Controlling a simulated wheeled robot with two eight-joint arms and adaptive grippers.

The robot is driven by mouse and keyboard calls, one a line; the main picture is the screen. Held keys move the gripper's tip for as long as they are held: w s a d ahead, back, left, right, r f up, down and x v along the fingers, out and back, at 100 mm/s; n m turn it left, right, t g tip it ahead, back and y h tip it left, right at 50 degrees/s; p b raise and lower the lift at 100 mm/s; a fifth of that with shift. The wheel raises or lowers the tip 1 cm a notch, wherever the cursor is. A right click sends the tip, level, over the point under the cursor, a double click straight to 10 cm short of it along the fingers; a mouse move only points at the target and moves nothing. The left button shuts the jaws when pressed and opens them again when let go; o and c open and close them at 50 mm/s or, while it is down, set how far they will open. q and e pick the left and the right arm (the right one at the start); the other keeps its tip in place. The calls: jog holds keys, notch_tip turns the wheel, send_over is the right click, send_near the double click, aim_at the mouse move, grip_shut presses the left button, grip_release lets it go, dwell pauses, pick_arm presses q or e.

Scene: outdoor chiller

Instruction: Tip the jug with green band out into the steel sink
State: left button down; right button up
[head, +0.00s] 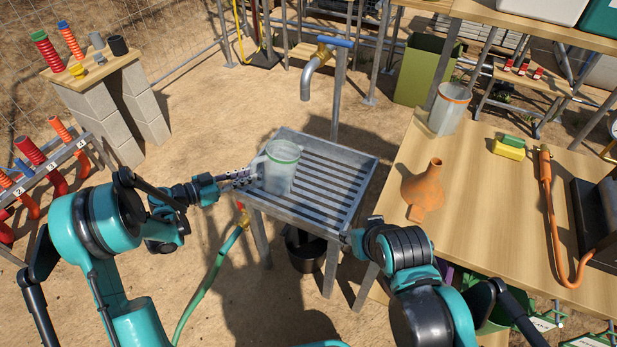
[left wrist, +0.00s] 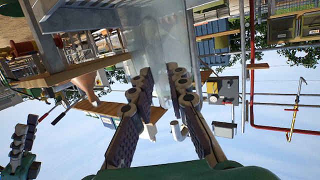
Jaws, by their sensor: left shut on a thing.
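The clear jug with the green band (head: 281,176) is upright at the left part of the steel sink (head: 345,205), a slatted metal top on legs. I cannot tell whether its base touches the slats. My left gripper (head: 246,178) is shut on its left side, at the handle side. In the left wrist view the cloudy jug wall (left wrist: 160,45) fills the top middle, beyond the fingers (left wrist: 160,85). My right gripper (head: 347,236) is near the sink's front right corner, mostly hidden by its own arm.
A tap (head: 315,65) hangs over the sink's back edge, and a dark bucket (head: 305,250) sits beneath. On the wooden table (head: 480,220) at right stand an orange-banded jug (head: 449,110) and an orange flask (head: 424,188). A green hose (head: 208,280) runs at the sink's left.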

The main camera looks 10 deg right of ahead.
pick_arm(q)
jog(key=f+h, duration=0.1)
jog(key=d+f, duration=0.1)
jog(key=f, duration=0.1)
jog(key=w+d+f+t+h, duration=0.1)
jog(key=shift+w+f+h, duration=0.1)
jog(key=shift+f+h, duration=0.2)
jog(key=shift+f, duration=0.1)
jog(key=shift+a+r, duration=0.1)
jog(key=shift+r, duration=0.1)
jog(key=s+a+r+p, duration=0.2)
jog(key=a+r, duration=0.3)
jog(key=r, duration=0.1)
jog(key=shift+s+a+r, duration=0.2)
jog(key=shift+s+r, duration=0.2)
